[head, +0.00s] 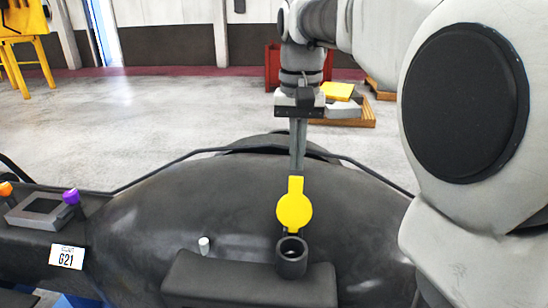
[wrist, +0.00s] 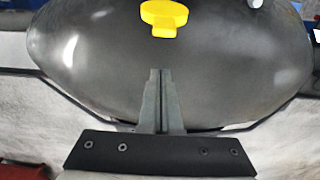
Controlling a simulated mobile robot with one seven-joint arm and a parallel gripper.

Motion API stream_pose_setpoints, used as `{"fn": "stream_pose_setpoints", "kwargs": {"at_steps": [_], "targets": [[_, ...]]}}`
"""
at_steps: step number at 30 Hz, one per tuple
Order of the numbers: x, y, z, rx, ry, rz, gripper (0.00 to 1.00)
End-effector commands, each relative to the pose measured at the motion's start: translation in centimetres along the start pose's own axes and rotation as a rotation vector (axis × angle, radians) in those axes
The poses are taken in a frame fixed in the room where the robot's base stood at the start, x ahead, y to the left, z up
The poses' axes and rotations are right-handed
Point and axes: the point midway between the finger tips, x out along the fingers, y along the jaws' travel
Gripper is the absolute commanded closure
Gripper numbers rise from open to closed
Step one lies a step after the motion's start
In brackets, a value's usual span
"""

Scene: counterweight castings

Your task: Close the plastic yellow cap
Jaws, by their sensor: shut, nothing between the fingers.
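The yellow cap (head: 294,209) stands open above a dark round filler neck (head: 291,257) on the black casting, joined near the neck's back rim. Its tab points up and back toward my gripper. The neck's dark opening is uncovered. In the wrist view the cap (wrist: 164,15) is at the top middle, with its tab toward my fingers; the neck does not show there. My gripper (head: 297,170) points down, just behind the cap, and its fingers are together and empty. In the wrist view the fingertips (wrist: 160,72) are a little apart from the tab.
A small light peg (head: 204,244) stands left of the neck. At the left are a grey frame (head: 40,213), a purple knob (head: 71,197) and a G21 label (head: 67,256). A dark cable or rail runs behind the casting. A pallet (head: 345,115) stands beyond.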

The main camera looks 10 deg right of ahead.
Motion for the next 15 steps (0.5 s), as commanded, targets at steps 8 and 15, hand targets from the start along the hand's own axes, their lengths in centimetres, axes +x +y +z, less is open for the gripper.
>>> {"fn": "stream_pose_setpoints", "kwargs": {"at_steps": [8, 15], "targets": [[0.6, 0.0, 2.5, -0.003, 0.002, -0.001, 1.0], [0.3, 0.0, 3.8, -0.001, 0.0, 0.0, 1.0]]}}
